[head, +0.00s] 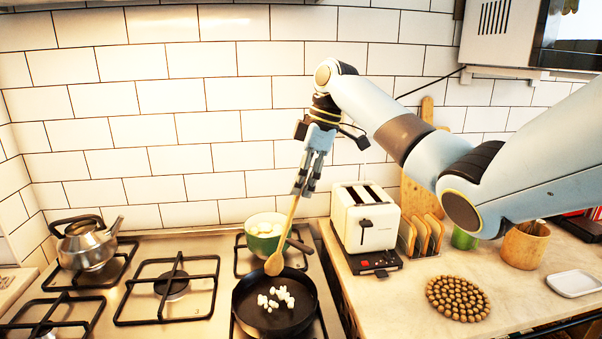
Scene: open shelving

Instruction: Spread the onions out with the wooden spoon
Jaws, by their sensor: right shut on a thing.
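A black frying pan (245,299) sits on the front right burner of the stove. Several small white onion pieces (276,298) lie clustered near the middle of the pan. My right gripper (302,190) is above and behind the pan, shut on the upper handle of a wooden spoon (287,232). The spoon slants down to the left. Its bowl is at the far rim of the pan, behind the onions and apart from them in the picture; whether it touches the pan I cannot tell. My left gripper is not in view.
A green pot (264,228) with pale contents stands close behind the pan. A metal kettle (86,245) is on the back left burner. A white toaster (364,218), a toast rack (424,236) and a round beaded trivet (457,298) are on the right counter.

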